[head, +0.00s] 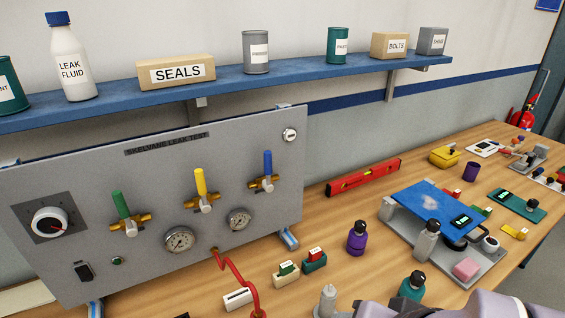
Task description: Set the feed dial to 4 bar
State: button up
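The grey leak test panel (150,165) stands on the bench at the left. A large dial (48,221) with a dark knob, a white face and a red pointer sits on a dark plate at the panel's left end. I take it for the feed dial; its scale is too small to read, so I cannot tell its setting. Two round gauges, a left one (180,239) and a right one (239,220), sit low on the panel; their readings are unclear. My gripper is not in view. Part of my arm shows at the bottom right edge.
Green (120,205), yellow (200,183) and blue (268,163) valve levers stand upright on the panel. A red hose (238,272) comes out below. A blue shelf (290,75) with containers hangs above. Bottles and a blue-topped fixture (425,203) crowd the bench at right.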

aim_at(51, 221)
jog(key=u, duration=1.95)
jog(key=k+j+u, duration=0.25)
jog(key=j, duration=0.4)
jog(key=k, duration=0.1)
